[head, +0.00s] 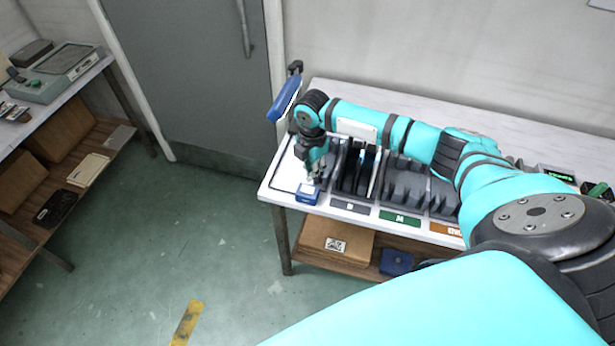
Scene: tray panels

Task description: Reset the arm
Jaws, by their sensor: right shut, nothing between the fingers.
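My right arm, in turquoise and black, reaches in the head view from the lower right across the table to its left end. My right gripper (313,178) is shut and points down, just above and behind a small blue block-like object (303,194) at the table's front left corner. Whether its tips touch that object cannot be told. My left gripper is not in view.
The white table (320,97) holds dark slotted racks (403,185) with labels along the front. A blue panel (284,98) stands at its back left corner. A cardboard box (335,243) sits on the shelf below. Another bench (98,70) is at left; green floor (215,235) lies open between.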

